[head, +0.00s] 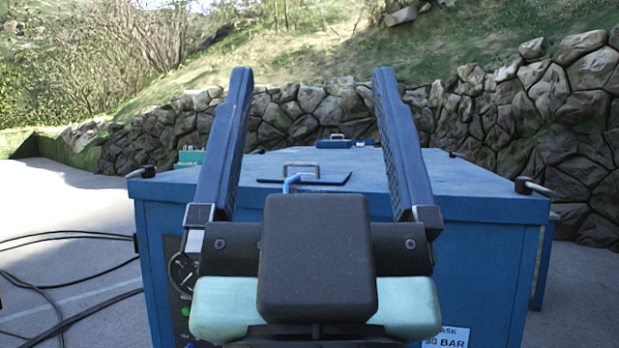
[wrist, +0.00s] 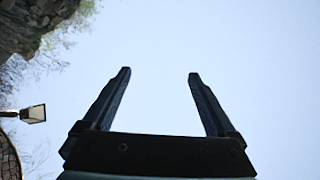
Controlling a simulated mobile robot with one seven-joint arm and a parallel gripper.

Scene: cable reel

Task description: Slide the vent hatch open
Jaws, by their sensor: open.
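A large blue cabinet (head: 480,207) stands in front of me in the head view. On its top lies a thin dark panel with a metal bar handle (head: 330,180), which looks like the vent hatch; I cannot tell whether it is shut. My gripper (head: 311,72) is open and empty, its two blue fingers pointing up and wide apart. It is nearer to me than the panel and hides much of the cabinet's front. A light blue curved piece by the handle is partly hidden behind my gripper. In the wrist view my gripper (wrist: 160,74) has only sky between its fingers.
A smaller blue piece with a handle (head: 335,142) sits at the cabinet's far edge. Dark latches stand at the top's left (head: 142,172) and right (head: 536,187) corners. A gauge (head: 183,272) is on the front. Black cables (head: 65,238) lie on the left ground. A stone wall (head: 490,120) stands behind.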

